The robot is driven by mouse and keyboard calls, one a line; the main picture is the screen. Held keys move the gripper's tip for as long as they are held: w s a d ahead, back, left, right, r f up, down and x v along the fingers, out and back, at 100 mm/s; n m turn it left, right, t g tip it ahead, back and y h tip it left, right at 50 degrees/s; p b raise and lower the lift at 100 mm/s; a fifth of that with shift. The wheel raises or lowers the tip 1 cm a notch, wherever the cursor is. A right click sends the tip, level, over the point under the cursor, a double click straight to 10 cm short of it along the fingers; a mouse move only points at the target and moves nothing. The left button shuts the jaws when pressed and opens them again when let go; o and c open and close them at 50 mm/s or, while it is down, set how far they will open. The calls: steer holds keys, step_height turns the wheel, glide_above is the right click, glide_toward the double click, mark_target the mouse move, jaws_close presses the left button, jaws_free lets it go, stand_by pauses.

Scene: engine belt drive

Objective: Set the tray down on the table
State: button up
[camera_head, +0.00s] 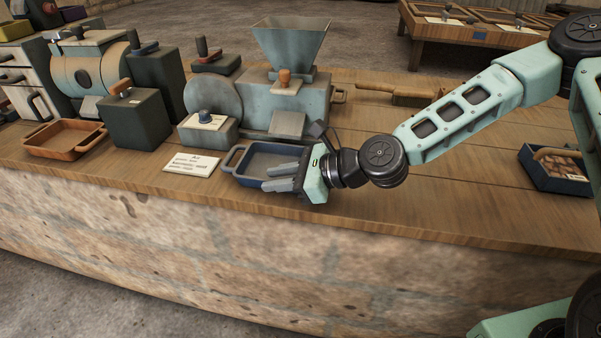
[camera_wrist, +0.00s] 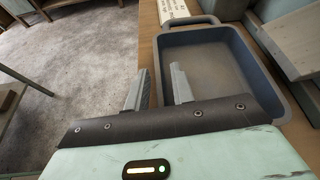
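The blue-grey tray (camera_head: 240,163) is shallow, empty and level on the front of the wooden table (camera_head: 440,205), with a loop handle at its left end. It fills the right of the wrist view (camera_wrist: 235,55). My gripper (camera_head: 272,178) is low over the tray's front side. In the wrist view, its two fingers (camera_wrist: 160,88) stand apart. One is outside the tray's near wall and the other is over the inside, with the rim between them. A gap shows beside the rim. My gripper's body hides the tray's right end.
A label card (camera_head: 192,163) lies left of the tray. A grinder with a hopper (camera_head: 290,45) stands close behind it. A brown tray (camera_head: 63,140) is farther left, and a dark box of parts (camera_head: 556,168) is at the right. Bare tabletop lies right of my gripper.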

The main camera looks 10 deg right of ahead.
steer(key=p+v, duration=0.2)
steer(key=v, duration=0.9)
steer(key=shift+d+r, duration=0.15)
steer(key=shift+r, duration=0.05)
steer(key=s+f+n+g+h, duration=0.65)
steer(key=s+n, duration=0.45)
steer(key=n, duration=0.2)
steer(key=s+d+r+n+t+h, duration=0.1)
steer(key=s+d+r+n+h, duration=0.1)
steer(key=s+r+n+h, duration=0.3)
steer(key=s+r+n, duration=0.4)
steer(key=r+n, duration=0.2)
steer(key=n, duration=0.4)
steer(key=shift+r+n, duration=0.25)
steer(key=shift+n, duration=0.15)
steer(key=shift+h, duration=0.25)
step_height(320, 180, up, 13)
steer(key=p, duration=1.3)
steer(key=shift+r, duration=0.25)
